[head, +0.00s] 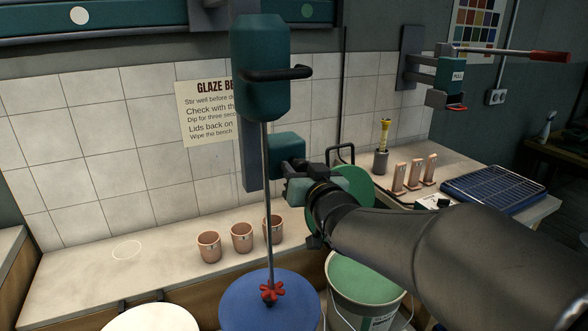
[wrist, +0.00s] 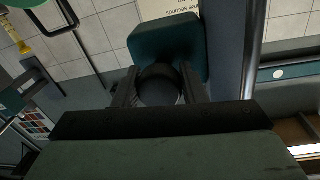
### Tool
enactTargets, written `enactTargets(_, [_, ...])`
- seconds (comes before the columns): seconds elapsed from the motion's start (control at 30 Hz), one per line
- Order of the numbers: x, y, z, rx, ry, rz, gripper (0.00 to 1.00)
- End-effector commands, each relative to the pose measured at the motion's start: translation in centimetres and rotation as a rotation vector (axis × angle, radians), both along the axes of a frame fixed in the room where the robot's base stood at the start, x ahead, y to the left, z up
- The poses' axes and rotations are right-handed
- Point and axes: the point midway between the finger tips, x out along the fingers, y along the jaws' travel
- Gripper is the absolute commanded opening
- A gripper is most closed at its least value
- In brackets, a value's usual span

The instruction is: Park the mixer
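The mixer has a teal motor head (head: 261,65) with a black bar handle (head: 275,73). Its long upright grey shaft (head: 268,200) ends in a red impeller (head: 271,291), seen against a round blue surface (head: 240,302). Whether the impeller touches that surface I cannot tell. Behind the shaft, a teal block (head: 287,146) sits at the upright rail (head: 250,165). My gripper (head: 301,183) is at this block. In the wrist view, my gripper's fingers (wrist: 159,86) flank a dark round knob (wrist: 160,84) on the teal block (wrist: 168,42) and appear to touch both its sides.
A green-filled bucket (head: 335,302) stands below my arm, with a green disc (head: 357,185) behind my wrist. A round white surface (head: 150,318) is front left. Clay cups (head: 242,237) line the bench; a blue rack (head: 495,188) lies right. The bench's left part is mostly clear.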

Motion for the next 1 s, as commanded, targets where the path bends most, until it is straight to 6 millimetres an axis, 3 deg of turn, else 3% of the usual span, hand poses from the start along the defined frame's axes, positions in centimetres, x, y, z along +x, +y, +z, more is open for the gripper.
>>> enactTargets(0.03, [0.1,-0.2,-0.1,0.000,0.002,-0.005,0.51])
enactTargets(0.07, [0.1,-0.2,-0.1,0.000,0.002,-0.005,0.58])
enactTargets(0.67, [-0.3,-0.2,0.1,0.001,-0.002,-0.001,0.58])
enactTargets(1.0, [-5.2,-1.7,0.1,0.001,-0.003,-0.002,0.58])
